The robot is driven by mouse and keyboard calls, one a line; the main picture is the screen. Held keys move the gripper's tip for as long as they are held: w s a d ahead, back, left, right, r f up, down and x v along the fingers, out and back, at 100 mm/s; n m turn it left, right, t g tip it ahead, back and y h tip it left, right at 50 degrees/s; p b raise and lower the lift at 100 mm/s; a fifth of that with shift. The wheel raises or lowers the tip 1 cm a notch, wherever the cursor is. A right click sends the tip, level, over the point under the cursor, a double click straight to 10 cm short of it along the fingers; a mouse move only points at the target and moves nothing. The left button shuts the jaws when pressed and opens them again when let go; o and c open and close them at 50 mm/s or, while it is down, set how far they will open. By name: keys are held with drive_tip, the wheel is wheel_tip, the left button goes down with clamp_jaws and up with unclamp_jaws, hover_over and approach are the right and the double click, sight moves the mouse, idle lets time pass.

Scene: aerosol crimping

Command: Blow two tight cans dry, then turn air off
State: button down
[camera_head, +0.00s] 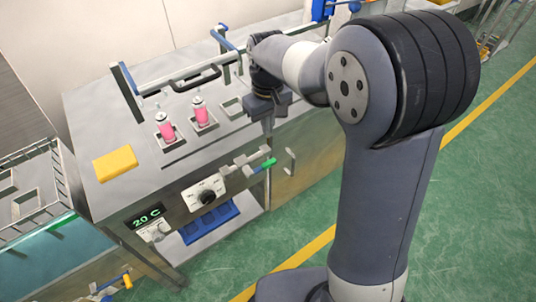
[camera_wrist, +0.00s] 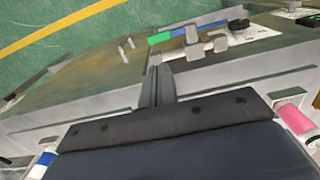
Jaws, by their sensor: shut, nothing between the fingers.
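Two pink cans with pale tops, the left can (camera_head: 166,128) and the right can (camera_head: 201,113), stand upright in holders on the steel bench top. A pink can (camera_wrist: 297,121) also shows at the right edge of the wrist view. A green-handled lever (camera_head: 268,163) sits on the bench's front face beside grey brackets; its green part (camera_wrist: 161,38) is in the wrist view too. My gripper (camera_head: 268,124) points down at the bench's front edge, right of the cans and above the lever. Its fingers (camera_wrist: 157,88) are together and empty. I cannot tell whether air is flowing.
A yellow block (camera_head: 115,163) lies at the bench top's left. A black dial (camera_head: 207,197) and a green display reading about 20 C (camera_head: 148,216) are on the front.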

sight(268, 162)
wheel_tip(268, 162, down, 13)
idle(0.3)
drive_tip(key=shift+f, duration=0.1)
idle(0.4)
